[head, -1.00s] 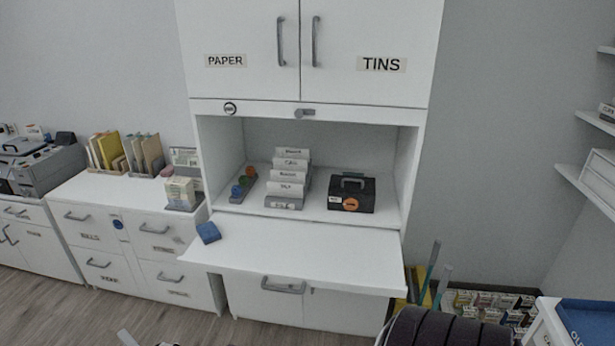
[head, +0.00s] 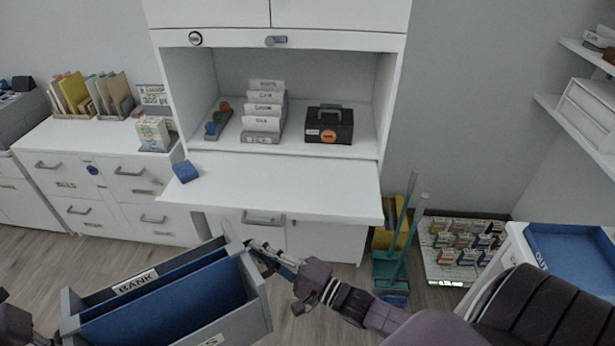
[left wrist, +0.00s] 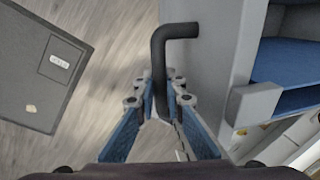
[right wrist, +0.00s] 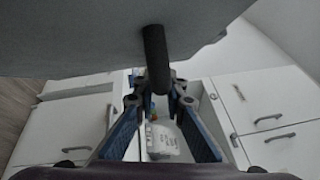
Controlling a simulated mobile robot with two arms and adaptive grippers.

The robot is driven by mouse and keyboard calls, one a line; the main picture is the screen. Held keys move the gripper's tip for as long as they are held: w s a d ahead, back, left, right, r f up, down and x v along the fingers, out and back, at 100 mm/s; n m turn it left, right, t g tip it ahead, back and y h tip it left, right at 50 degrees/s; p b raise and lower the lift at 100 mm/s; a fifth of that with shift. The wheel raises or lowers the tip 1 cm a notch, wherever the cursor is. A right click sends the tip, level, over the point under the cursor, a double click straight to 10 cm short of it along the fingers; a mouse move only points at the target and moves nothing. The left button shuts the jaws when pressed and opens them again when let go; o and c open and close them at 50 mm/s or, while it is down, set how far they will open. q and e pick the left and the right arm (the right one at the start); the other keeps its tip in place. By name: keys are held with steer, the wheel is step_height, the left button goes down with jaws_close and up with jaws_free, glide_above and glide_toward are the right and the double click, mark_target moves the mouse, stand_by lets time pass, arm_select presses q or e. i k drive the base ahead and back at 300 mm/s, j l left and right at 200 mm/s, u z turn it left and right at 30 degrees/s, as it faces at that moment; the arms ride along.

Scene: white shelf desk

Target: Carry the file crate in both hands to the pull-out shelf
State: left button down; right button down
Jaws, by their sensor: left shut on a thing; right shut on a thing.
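The grey file crate (head: 258,299) with blue dividers and a "BANK" label is at the lower left of the head view, held in the air in front of the desk. My right gripper (head: 262,252) is at its right end; the right wrist view shows that gripper shut on a dark bar handle (right wrist: 156,62). In the left wrist view my left gripper (left wrist: 160,100) is shut on the other dark handle (left wrist: 160,62), beside the crate wall (left wrist: 255,100). In the head view the left fingers are hidden. The white pull-out shelf (head: 290,185) is out, beyond the crate.
A blue block (head: 185,171) lies at the shelf's left end; the rest of it is clear. Behind are a card sorter (head: 263,122) and a black box (head: 329,125). A white cart with a blue tray (head: 575,250) stands right, near green-handled tools (head: 400,235).

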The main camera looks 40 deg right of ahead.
mark_target(287, 182)
steer(key=z, duration=0.85)
